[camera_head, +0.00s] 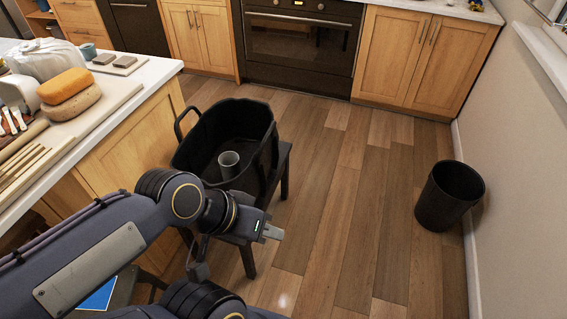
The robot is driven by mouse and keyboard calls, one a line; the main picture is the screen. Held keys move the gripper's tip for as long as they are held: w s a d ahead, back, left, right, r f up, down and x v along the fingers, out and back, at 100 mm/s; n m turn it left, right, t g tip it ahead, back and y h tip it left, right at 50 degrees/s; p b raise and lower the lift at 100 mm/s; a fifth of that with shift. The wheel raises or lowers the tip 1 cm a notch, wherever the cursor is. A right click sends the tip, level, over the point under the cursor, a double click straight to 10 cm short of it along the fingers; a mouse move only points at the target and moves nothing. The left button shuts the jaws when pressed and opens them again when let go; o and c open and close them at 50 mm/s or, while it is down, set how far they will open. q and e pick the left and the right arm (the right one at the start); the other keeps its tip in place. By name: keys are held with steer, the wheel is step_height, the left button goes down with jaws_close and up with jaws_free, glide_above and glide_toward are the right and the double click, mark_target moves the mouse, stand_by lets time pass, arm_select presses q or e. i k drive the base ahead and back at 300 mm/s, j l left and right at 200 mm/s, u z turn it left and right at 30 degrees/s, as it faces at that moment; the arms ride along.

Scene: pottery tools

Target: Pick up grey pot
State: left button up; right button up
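A small grey pot (229,160) stands inside a black tub (192,163), toward the tub's near side. Its rim and upper wall show. My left gripper (272,232) is outside the tub, to the right of and nearer than the pot, apart from it. Its fingers point right over the floor and are seen side-on, so I cannot tell whether they are open or shut. I see nothing hanging from them. My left arm hides part of the tub's near side. My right gripper does not show.
The tub sits on a dark stool (285,165). A counter (150,80) at left holds sponges (68,98), wooden sticks (22,165) and a teal cup (88,50). A black bin (448,196) stands by the right wall. The floor between stool and bin is clear.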

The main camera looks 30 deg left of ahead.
mark_target(231, 169)
steer(key=i+l, duration=0.2)
steer(key=i, duration=0.3)
steer(key=i+l+u, duration=0.1)
steer(key=i, duration=0.4)
steer(key=i+j+u, duration=0.1)
steer(key=i+u, duration=0.2)
steer(key=u, duration=0.15)
steer(key=i+u, duration=0.3)
steer(key=u, duration=0.15)
steer(key=i+u, duration=0.3)
steer(key=u, duration=0.2)
steer(key=i+l+u, duration=0.25)
steer(key=u, duration=0.2)
steer(key=i+u, duration=0.7)
steer(key=u, duration=0.25)
